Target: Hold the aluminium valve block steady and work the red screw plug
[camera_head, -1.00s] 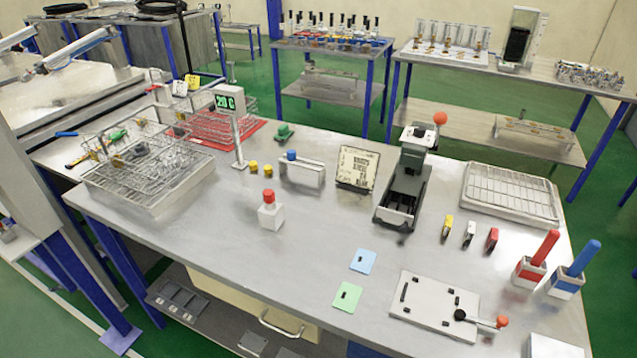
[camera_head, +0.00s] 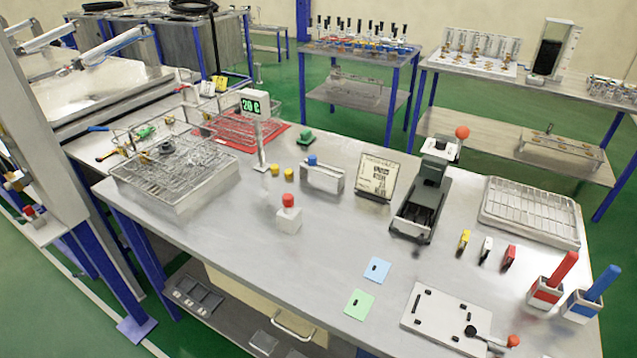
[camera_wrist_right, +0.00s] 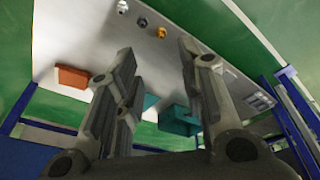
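A small pale block (camera_head: 289,219) with a red cylindrical cap (camera_head: 288,200) stands upright near the middle of the steel bench; it looks like the valve block with the red plug. Whether the cap is threaded in is too small to tell. Behind it stands a wider silvery block (camera_head: 322,178) with a blue cap (camera_head: 312,160). Neither gripper shows in the head view. In the right wrist view my right gripper (camera_wrist_right: 158,58) is open, its fingers wide apart with nothing between them. The pale block is not recognisable there. My left gripper is out of view.
The bench (camera_head: 235,245) is clear around the pale block. A display post (camera_head: 258,130) and a wire basket (camera_head: 175,175) stand left. A dark press (camera_head: 420,200), a white plate (camera_head: 445,310) and red and blue holders are right. The wrist view shows an orange-brown box (camera_wrist_right: 72,78).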

